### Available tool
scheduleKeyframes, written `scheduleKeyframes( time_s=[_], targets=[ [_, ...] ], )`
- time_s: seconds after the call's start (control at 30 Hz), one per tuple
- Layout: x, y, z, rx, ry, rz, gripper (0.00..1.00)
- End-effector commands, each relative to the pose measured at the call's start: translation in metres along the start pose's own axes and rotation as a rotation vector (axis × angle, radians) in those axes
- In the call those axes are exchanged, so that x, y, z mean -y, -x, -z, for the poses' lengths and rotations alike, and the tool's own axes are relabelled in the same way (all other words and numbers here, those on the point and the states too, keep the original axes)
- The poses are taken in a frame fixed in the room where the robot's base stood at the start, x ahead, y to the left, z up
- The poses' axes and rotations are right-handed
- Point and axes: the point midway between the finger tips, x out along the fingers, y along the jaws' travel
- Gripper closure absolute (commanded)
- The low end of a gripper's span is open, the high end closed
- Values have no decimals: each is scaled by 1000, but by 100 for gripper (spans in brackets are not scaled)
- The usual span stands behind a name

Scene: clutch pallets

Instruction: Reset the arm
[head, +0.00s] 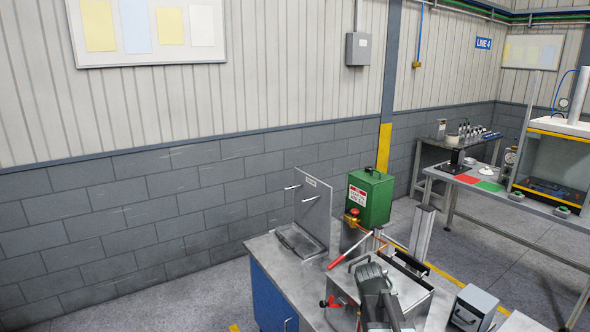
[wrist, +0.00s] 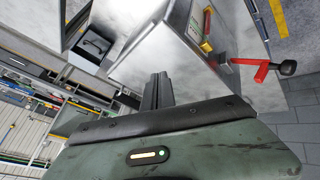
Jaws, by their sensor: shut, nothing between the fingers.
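My gripper (wrist: 159,77) shows in the wrist view as two dark fingers side by side, shut and empty. They stick out past the dark edge of my grey-green wrist housing, in front of a pale metal surface. In the head view, my dark arm rises from the bottom edge over the workbench (head: 262,250); its fingertips are hard to make out there. I cannot tell whether the fingers touch anything.
A green box (head: 370,198) with a red valve stands on the bench behind my arm. A red-handled lever (head: 349,250) and an upright grey plate (head: 313,208) are to the left. A small grey box (head: 472,308) is at right. A red handle (wrist: 257,70) shows close by.

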Motion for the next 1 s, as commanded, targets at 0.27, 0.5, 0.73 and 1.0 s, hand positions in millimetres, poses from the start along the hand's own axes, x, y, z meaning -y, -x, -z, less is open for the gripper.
scheduleKeyframes(
  time_s=[0.27, 0.5, 0.73, 1.0],
  targets=[
    [105, 77, -147, 450, -10, 388, 100],
    [124, 42, -190, 516, 4, 391, 100],
    [122, 45, -190, 522, 5, 389, 100],
    [122, 45, -189, 521, 4, 389, 100]
  ],
)
